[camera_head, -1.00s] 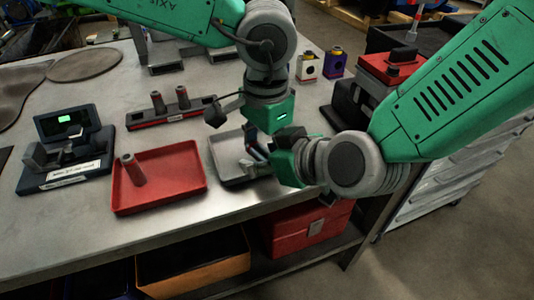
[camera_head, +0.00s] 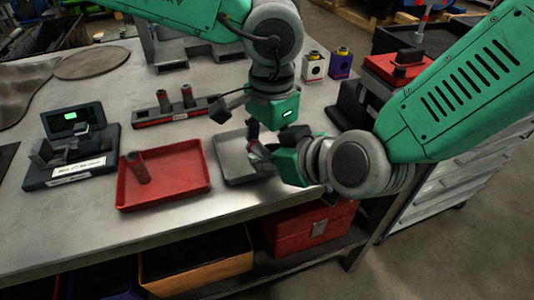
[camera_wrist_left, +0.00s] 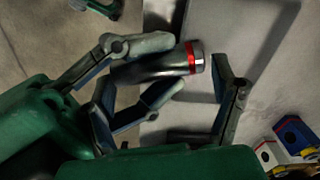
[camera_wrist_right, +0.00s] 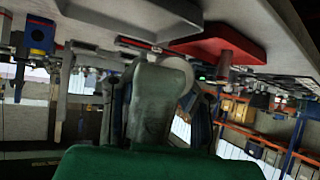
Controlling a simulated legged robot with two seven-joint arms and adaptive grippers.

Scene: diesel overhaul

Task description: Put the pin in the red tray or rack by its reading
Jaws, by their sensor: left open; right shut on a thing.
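A dark cylindrical pin with a red band and a bright end (camera_wrist_left: 165,65) shows in the left wrist view. My right gripper (camera_head: 262,148) is shut on it, above the grey tray (camera_head: 228,170). My left gripper (camera_wrist_left: 165,88) is open, with its fingers spread on either side of the pin's banded end. In the head view the two grippers mostly hide the pin. The red tray (camera_head: 190,185) lies left of the grey tray, with another pin (camera_head: 138,168) in it. The rack (camera_head: 206,107) behind has two pins (camera_head: 187,96) standing in it.
A gauge with a green-lit display (camera_head: 70,117) stands at the left; its digits are unreadable. White (camera_head: 314,68) and purple (camera_head: 341,64) blocks stand at the back right. A red-topped box (camera_head: 397,68) is near my right arm. Bare table lies in front of the trays.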

